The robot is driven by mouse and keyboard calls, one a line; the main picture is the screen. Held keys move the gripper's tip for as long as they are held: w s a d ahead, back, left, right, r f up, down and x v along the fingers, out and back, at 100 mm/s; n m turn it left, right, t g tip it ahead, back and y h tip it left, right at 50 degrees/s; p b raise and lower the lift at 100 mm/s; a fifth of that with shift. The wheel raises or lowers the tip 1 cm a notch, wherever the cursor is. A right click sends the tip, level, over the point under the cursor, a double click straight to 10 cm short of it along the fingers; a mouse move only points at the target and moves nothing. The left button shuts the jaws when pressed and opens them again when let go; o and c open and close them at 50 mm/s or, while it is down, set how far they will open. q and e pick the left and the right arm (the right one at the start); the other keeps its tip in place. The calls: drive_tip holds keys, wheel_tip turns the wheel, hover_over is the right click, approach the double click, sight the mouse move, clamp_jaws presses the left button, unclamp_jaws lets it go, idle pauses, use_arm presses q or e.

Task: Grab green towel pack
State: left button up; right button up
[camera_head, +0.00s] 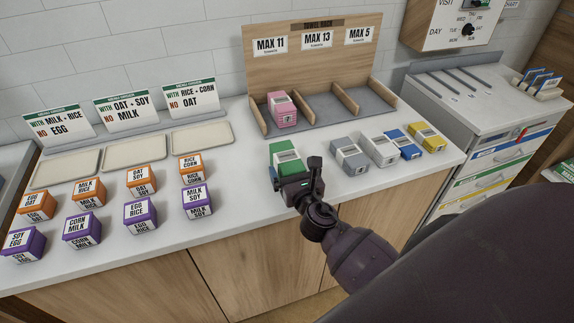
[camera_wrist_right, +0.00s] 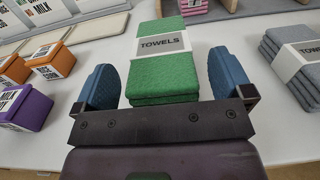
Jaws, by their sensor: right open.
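The green towel pack (camera_head: 286,155) lies on the white counter in front of the wooden towel rack. In the right wrist view the green towel pack (camera_wrist_right: 165,75) shows a white band reading TOWELS. My right gripper (camera_head: 290,180) is at the near end of the pack. In the wrist view my right gripper (camera_wrist_right: 162,85) is open, with one blue finger on each side of the pack and gaps between fingers and towel. My left gripper is not in view.
Grey (camera_head: 349,156), white (camera_head: 379,149), blue (camera_head: 403,143) and yellow (camera_head: 427,137) packs lie to the right. A pink pack (camera_head: 281,109) sits in the rack's left bay (camera_head: 320,60). Orange and purple boxes (camera_head: 197,201) stand left, before several trays (camera_head: 202,138).

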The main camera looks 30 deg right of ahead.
drive_tip(key=shift+x, duration=1.05)
drive_tip(key=c, duration=1.1)
drive_tip(key=shift+c, duration=0.2)
